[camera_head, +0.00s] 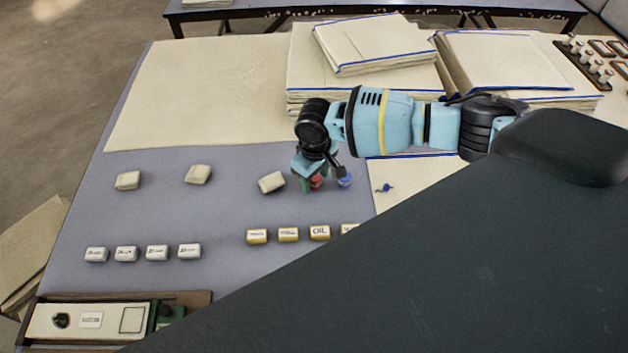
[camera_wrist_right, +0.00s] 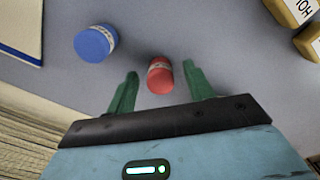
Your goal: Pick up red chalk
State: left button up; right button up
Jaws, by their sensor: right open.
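The red chalk (camera_wrist_right: 160,76) is a short red cylinder with a pale label band on the grey-blue table. In the right wrist view it lies between the two green fingers of my right gripper (camera_wrist_right: 163,88), near their tips, with a gap on each side. In the head view the red chalk (camera_head: 316,182) is partly hidden beneath my right gripper (camera_head: 324,184). My right gripper is open and points down at the table. My left gripper is not in view.
A blue chalk (camera_wrist_right: 95,44) stands close beside the red one; it also shows in the head view (camera_head: 344,180). A cream block (camera_head: 272,182) lies just left of the gripper. Labelled yellow blocks (camera_head: 288,234) sit nearer. Cloth stacks (camera_head: 365,75) rise behind.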

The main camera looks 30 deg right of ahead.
aim_at(315, 179)
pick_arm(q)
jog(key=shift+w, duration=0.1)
pick_arm(e)
jog(key=shift+f, duration=0.2)
jog(key=c, duration=1.1)
jog(key=shift+o, duration=0.2)
jog(key=shift+r, duration=0.5)
jog(key=r, duration=0.3)
jog(key=shift+s+a, duration=0.15)
jog(key=shift+s, duration=0.1)
jog(key=s+a, duration=0.2)
jog(key=s, duration=0.2)
jog(key=s+a+p, duration=0.1)
jog(key=s+a, duration=0.1)
jog(key=s, duration=0.3)
jog(key=s+a+r+p, duration=0.1)
jog(key=s+a, duration=0.1)
jog(key=s, duration=0.3)
jog(key=shift+a, duration=0.15)
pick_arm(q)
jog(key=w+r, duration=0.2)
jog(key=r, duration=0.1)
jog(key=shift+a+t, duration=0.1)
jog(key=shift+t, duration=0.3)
